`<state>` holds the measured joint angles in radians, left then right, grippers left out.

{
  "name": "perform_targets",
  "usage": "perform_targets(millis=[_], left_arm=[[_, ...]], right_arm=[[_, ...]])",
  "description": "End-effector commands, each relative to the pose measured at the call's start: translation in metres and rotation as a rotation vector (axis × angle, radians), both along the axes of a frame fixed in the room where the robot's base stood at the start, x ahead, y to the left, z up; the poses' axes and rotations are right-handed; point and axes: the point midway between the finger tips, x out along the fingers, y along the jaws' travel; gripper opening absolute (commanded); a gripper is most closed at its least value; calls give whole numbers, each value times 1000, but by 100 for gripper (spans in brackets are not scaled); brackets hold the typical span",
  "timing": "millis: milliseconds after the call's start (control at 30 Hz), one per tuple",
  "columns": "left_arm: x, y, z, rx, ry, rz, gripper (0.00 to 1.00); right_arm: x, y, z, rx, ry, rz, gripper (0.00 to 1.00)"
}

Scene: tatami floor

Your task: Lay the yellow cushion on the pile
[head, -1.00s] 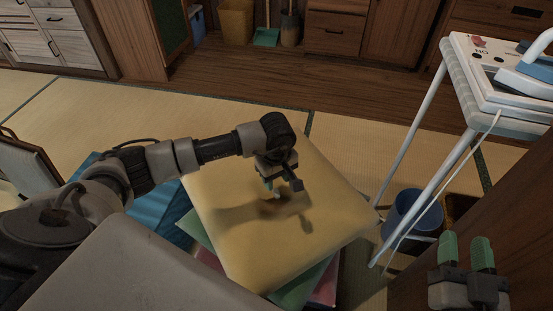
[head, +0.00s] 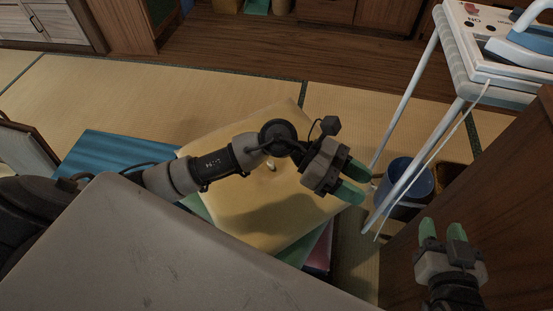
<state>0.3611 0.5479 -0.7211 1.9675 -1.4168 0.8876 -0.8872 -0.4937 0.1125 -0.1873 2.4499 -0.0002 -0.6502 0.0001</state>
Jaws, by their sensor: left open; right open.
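The yellow cushion (head: 274,218) lies flat on top of a pile, turned slightly against the cushions under it. A green cushion (head: 297,256) shows beneath it, and a pink cushion (head: 320,258) shows lower at the right. My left gripper (head: 357,182) is open and empty, above the cushion's right side with its fingers pointing right. My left forearm hides part of the yellow cushion. My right gripper (head: 443,228) is open and empty at the lower right, away from the pile.
A blue cushion or mat (head: 110,158) lies left of the pile. An ironing board (head: 475,80) with an iron (head: 525,48) stands at the right, its white legs near the pile. A blue bucket (head: 408,182) is behind them. Tatami (head: 210,85) beyond the pile is clear.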

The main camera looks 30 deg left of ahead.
Motion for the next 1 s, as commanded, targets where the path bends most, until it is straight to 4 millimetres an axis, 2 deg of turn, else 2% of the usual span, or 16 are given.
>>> perform_targets(millis=[33, 67, 133, 200, 300, 367, 500, 600, 700, 733, 833, 1000], left_arm=[[-6, -9, 24, -171, 138, 70, 44], [-7, -10, 39, -274, 230, 117, 44], [-3, -5, 68, -504, 455, 219, 44], [5, 11, 90, -726, 698, 315, 44], [19, 44, 100, -1024, 1063, 441, 44], [25, 67, 95, -1196, 1291, 509, 44], [25, 116, 59, -1556, 1814, 642, 44], [12, 137, 28, -1751, 2130, 708, 44], [-4, 147, 5, -1883, 2361, 748, 44], [-8, 149, 0, 1878, -2370, -744, 44], [-17, 151, -11, 1787, -2292, -704, 44], [-20, 152, -14, 1754, -2266, -691, 44]], right_arm=[[0, 0, 0, 0, 0, 0, 43], [0, 0, 0, 0, -1, 0, 43], [0, 0, 0, 0, -1, 0, 43], [0, 0, 0, 0, -1, 0, 43], [0, 0, 0, 0, -1, 0, 43], [0, 0, 0, 0, -2, 0, 43], [0, 0, 0, 0, -2, 0, 43], [0, 0, 0, 0, -2, 0, 43], [0, 0, 0, 0, -1, 0, 43], [0, 0, 0, 0, -1, 0, 43], [0, 0, 0, 0, -1, 0, 43], [0, 0, 0, 0, -1, 0, 43]])
